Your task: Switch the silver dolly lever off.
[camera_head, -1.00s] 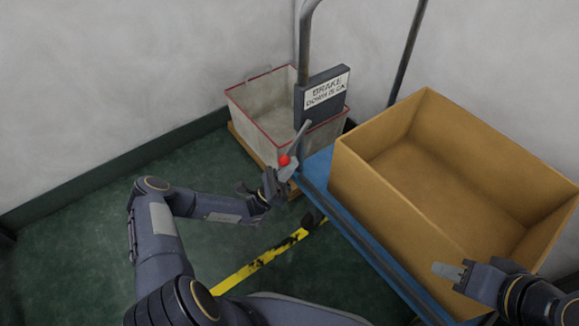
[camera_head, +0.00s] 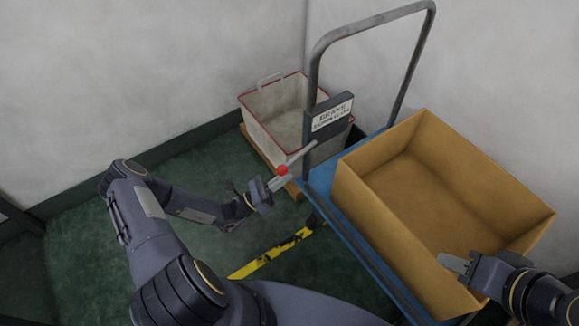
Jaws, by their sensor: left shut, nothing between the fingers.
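The dolly lever is a thin silver bar (camera_head: 300,155) with a red ball knob (camera_head: 282,170). It slants down to the left from beside the dark brake plate (camera_head: 330,115) on the dolly's upright. My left gripper (camera_head: 277,182) is shut and empty, with its fingertips right at the red knob, on its lower left side. I cannot tell whether they touch it. My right gripper (camera_head: 455,264) is at the near right side of the cardboard box; whether it is open or shut is unclear.
The blue dolly (camera_head: 345,235) carries a large open cardboard box (camera_head: 385,230) and has a grey push handle (camera_head: 375,20). A white bin with a red rim (camera_head: 262,118) stands behind the lever by the wall.

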